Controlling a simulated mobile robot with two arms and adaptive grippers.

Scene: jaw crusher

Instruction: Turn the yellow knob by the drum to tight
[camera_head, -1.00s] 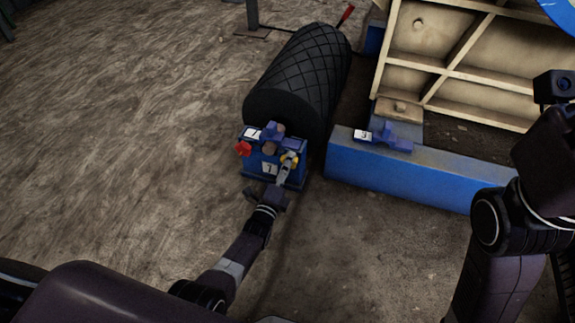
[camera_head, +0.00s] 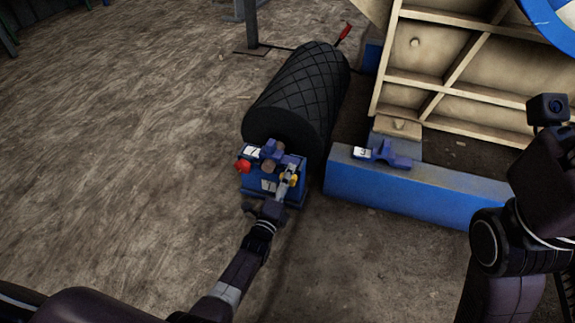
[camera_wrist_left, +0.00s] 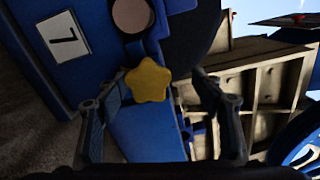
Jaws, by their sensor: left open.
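The yellow knob (camera_head: 292,178) is on the right side of the blue block at the drum's near end. In the left wrist view it is a star-shaped yellow knob (camera_wrist_left: 148,80). My left gripper (camera_head: 287,184) is at the knob in the head view, partly covering it. I cannot tell whether the fingertips reach past the knob. The black drum (camera_head: 300,95) lies behind the block. My right arm shows at the right, its gripper out of sight.
The blue block (camera_head: 256,186) carries a red knob (camera_head: 243,166) and white number plates. A blue beam (camera_head: 400,192) with a blue bracket (camera_head: 384,154) runs to the right. A beige ribbed frame (camera_head: 460,75) stands behind it. The floor at left is clear.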

